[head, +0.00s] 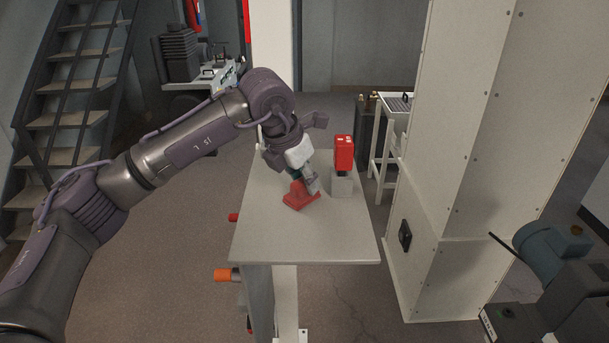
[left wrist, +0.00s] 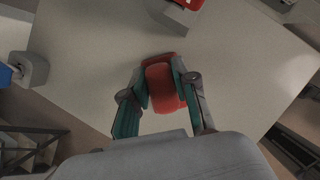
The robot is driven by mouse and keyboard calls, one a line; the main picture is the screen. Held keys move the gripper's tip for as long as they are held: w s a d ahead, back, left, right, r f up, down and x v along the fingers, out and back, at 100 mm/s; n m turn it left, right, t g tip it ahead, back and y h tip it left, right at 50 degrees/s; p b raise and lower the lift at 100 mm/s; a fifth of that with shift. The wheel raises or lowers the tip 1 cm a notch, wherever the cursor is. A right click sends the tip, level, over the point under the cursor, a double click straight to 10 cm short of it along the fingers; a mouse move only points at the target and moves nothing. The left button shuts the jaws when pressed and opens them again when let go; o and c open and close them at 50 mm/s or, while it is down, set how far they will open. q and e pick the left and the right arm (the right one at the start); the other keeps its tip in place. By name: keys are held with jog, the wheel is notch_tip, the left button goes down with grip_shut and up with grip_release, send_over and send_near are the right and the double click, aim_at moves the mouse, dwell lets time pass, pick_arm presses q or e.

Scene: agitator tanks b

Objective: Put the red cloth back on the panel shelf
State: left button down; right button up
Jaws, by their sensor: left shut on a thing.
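The red cloth (head: 300,198) is a small folded red bundle at the middle of a pale flat shelf top (head: 300,240). My left gripper (head: 306,183) reaches down to it from above and is shut on it. In the left wrist view the cloth (left wrist: 165,88) sits between the two teal-and-grey fingers of my left gripper (left wrist: 163,90). The cloth is low over the shelf top; I cannot tell whether it touches the surface. The fingers hide parts of its sides. My right gripper is not in view.
A red device on a grey block (head: 342,184) stands on the shelf top just right of the cloth. A tall pale cabinet (head: 450,150) rises to the right. Orange and red knobs (head: 224,275) stick out below the left edge. The front of the top is clear.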

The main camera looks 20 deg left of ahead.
pick_arm(q)
jog(key=shift+f, duration=0.15)
jog(key=c, duration=1.1)
grip_release()
jog(key=shift+c, duration=0.2)
jog(key=shift+o, duration=1.2)
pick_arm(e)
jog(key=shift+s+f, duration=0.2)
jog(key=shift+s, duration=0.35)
pick_arm(q)
jog(key=shift+r, duration=0.3)
jog(key=shift+s+r, duration=0.1)
jog(key=shift+r, duration=0.1)
jog(key=b+v, duration=0.3)
jog(key=v, duration=0.8)
jog(key=shift+r, duration=0.2)
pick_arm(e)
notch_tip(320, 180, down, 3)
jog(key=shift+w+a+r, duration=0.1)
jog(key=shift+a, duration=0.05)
